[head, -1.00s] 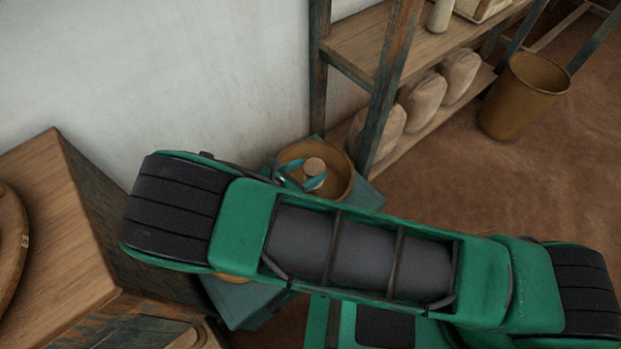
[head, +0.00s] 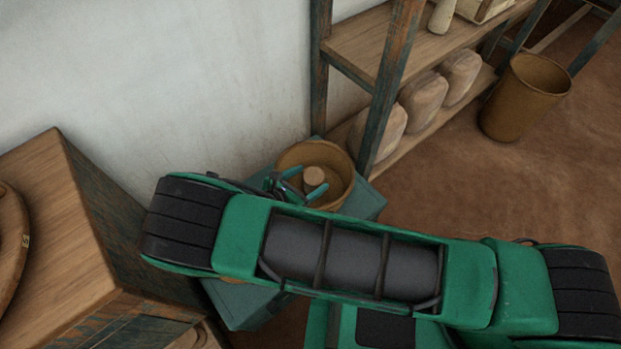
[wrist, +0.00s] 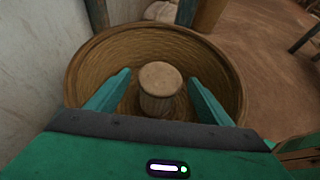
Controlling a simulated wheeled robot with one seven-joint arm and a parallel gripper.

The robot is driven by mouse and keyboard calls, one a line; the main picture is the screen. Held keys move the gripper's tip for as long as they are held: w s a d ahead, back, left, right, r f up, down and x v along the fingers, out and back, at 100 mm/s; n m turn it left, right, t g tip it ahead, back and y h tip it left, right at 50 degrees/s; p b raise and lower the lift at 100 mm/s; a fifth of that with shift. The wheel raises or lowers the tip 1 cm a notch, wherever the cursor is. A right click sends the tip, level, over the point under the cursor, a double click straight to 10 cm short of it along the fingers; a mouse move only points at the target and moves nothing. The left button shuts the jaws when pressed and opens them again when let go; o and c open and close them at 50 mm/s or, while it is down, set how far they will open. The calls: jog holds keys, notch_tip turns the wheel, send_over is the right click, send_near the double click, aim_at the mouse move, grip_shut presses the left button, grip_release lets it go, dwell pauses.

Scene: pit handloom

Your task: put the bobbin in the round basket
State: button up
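The bobbin (head: 314,176) is a short pale wooden cylinder. It stands upright inside the round basket (head: 342,160), a brown woven bowl on a teal stand by the wall. In the wrist view, the bobbin (wrist: 160,90) is near the basket's middle, and the basket's ribbed inner wall (wrist: 215,75) surrounds it. My gripper (wrist: 158,92) is open over the basket, with one teal finger on each side of the bobbin and a visible gap on both sides. In the head view, my gripper (head: 303,182) reaches in from the left. The bobbin's lower end is hard to see there.
A wooden shelf rack (head: 365,45) with several pale rounded bundles (head: 424,100) stands right behind the basket. A tall brown bin (head: 525,98) is on the floor at right. A wooden cabinet (head: 85,200) is at left. The white wall is close behind.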

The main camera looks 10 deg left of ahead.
jog(key=shift+r, duration=0.1)
jog(key=v, duration=1.2)
jog(key=shift+w, duration=0.1)
